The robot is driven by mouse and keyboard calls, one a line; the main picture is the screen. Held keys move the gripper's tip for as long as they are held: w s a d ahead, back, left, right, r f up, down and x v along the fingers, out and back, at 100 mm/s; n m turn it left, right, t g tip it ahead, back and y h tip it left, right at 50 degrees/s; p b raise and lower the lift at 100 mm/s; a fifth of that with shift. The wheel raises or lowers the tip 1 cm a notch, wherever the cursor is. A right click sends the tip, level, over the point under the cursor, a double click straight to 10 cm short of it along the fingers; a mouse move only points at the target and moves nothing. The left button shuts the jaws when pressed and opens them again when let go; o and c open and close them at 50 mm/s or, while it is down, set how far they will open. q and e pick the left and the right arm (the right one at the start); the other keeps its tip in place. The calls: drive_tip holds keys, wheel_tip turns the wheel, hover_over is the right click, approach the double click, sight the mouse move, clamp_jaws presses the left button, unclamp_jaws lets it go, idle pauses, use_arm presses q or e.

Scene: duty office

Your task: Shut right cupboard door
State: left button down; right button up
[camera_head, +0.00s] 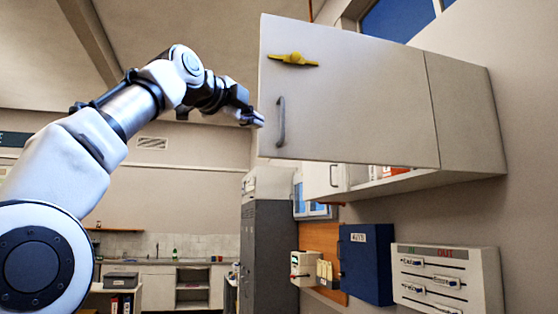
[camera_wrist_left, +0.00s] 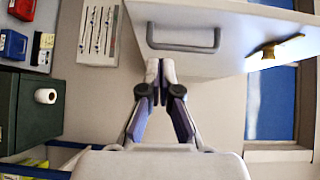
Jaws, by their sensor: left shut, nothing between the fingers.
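The right cupboard door (camera_head: 350,100) is a pale grey panel standing open, swung out from the wall cupboard. It carries a dark bar handle (camera_head: 281,121) near its free left edge and a yellow fixture (camera_head: 293,59) above. The door also shows in the left wrist view (camera_wrist_left: 235,52), with its handle (camera_wrist_left: 183,47). My left gripper (camera_head: 260,121) is shut and empty, its tips by the door's free edge at handle height. In the left wrist view the fingertips (camera_wrist_left: 160,72) are just beside the door; contact cannot be told. My right gripper is not in view.
The cupboard's left door (camera_head: 322,180) looks closed, and red items (camera_head: 396,171) show inside the open part. Below on the wall are a blue box (camera_head: 366,262) and a white IN/OUT key board (camera_head: 445,278). A grey locker (camera_head: 268,240) stands behind.

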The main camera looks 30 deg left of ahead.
use_arm(q)
drive_tip(key=s+r, duration=0.2)
drive_tip(key=p, duration=0.2)
approach(273, 128)
drive_tip(key=d, duration=0.1)
drive_tip(key=w+p, duration=0.5)
drive_tip(key=p, duration=0.1)
drive_tip(key=shift+w+r, duration=0.1)
drive_tip(key=shift+w, duration=0.15)
drive_tip(key=shift+w+f+p, duration=0.25)
drive_tip(key=shift+w+p, duration=0.15)
drive_tip(key=shift+w, duration=0.1)
drive_tip(key=shift+w+f+p, duration=0.2)
drive_tip(key=shift+w+p, duration=0.15)
drive_tip(key=shift+w, duration=0.2)
drive_tip(key=shift+w+a+f, duration=0.1)
drive_tip(key=shift+w+f, duration=0.05)
drive_tip(key=shift+w, duration=0.05)
drive_tip(key=shift+s, duration=0.2)
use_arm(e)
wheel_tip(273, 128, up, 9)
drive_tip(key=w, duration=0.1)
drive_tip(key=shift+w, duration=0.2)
